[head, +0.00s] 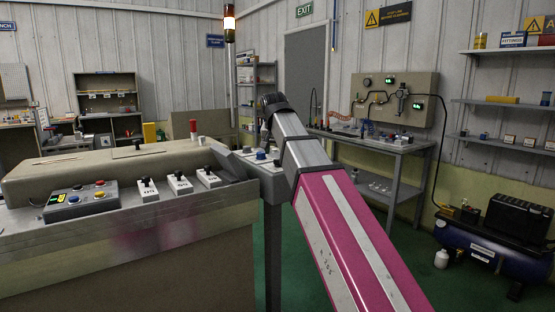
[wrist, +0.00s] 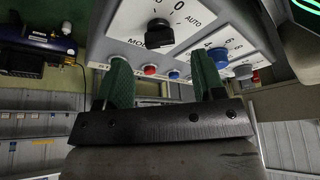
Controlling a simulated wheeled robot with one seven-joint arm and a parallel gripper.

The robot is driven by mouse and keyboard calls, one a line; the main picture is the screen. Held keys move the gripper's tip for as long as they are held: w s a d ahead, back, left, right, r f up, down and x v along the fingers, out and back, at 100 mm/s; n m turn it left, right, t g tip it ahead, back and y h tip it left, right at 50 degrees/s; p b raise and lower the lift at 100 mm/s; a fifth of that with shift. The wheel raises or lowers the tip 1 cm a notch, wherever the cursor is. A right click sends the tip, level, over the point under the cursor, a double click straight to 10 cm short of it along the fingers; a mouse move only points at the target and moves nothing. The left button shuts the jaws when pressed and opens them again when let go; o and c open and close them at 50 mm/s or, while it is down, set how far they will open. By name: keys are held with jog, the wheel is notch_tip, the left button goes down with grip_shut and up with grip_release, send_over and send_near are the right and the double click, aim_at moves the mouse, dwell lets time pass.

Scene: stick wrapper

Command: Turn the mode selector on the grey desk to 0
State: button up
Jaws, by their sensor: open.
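The mode selector (wrist: 159,34) is a black knob on a white label plate in the wrist view. A "0" and "AUTO" are printed beside it; part of the lettering is cut off or covered. I cannot tell which mark the knob points to. My gripper (wrist: 162,60) has two green fingers spread apart, with nothing between them. The fingertips are at the near edge of the panel, close to the selector and apart from it.
A red button (wrist: 149,70) and a small blue button (wrist: 174,75) show between the fingers. In the head view a console with switches (head: 180,183) stands left of my arm.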

aim_at(278, 160)
jog(key=shift+x, duration=2.2)
jog(key=c, duration=0.9)
